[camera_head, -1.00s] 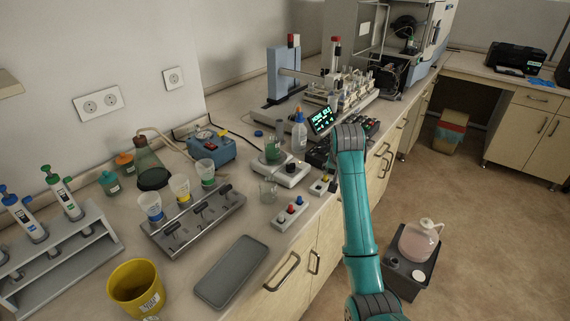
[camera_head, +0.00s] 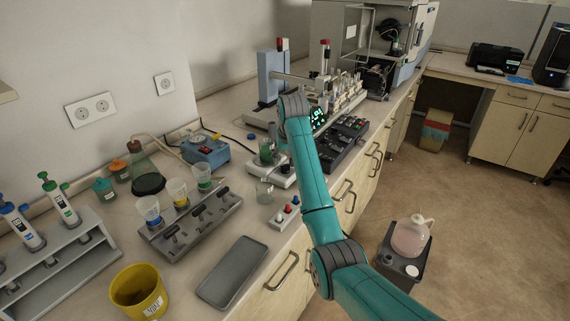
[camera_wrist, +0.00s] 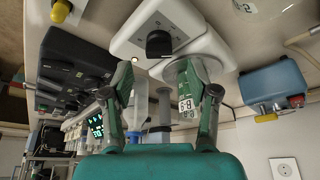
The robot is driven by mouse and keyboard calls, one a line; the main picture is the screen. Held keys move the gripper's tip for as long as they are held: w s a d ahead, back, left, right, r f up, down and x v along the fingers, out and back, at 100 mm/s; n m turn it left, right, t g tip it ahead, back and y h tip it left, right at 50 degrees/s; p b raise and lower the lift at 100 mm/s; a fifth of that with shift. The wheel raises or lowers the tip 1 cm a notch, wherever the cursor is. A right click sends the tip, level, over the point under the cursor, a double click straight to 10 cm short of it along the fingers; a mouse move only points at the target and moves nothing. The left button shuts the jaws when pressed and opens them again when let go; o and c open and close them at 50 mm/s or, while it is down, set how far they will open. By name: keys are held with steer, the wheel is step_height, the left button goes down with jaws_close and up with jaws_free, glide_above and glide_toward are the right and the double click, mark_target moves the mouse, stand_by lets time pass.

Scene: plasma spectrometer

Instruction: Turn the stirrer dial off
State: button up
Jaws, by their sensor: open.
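The stirrer (camera_head: 280,180) is a white unit on the bench, partly hidden by my arm in the head view. A beaker with green liquid (camera_head: 266,150) stands on it. In the wrist view, the stirrer (camera_wrist: 205,46) shows its black dial (camera_wrist: 159,43) on the white front, near the top centre. My gripper (camera_wrist: 157,76) is open, its two green fingers spread apart and empty. The dial appears in line with the gap beyond the fingertips, with no visible contact. The dial's setting is too small to read. The gripper is hidden behind my arm in the head view.
A small empty beaker (camera_head: 264,192) and a button box (camera_head: 286,215) are in front. Dark control boxes (camera_head: 345,140) lie to the right. The floor at right is mostly open.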

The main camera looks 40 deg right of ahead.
mark_target(286, 165)
steer(key=shift+x, duration=2)
steer(key=shift+d, duration=0.1)
jaws_close()
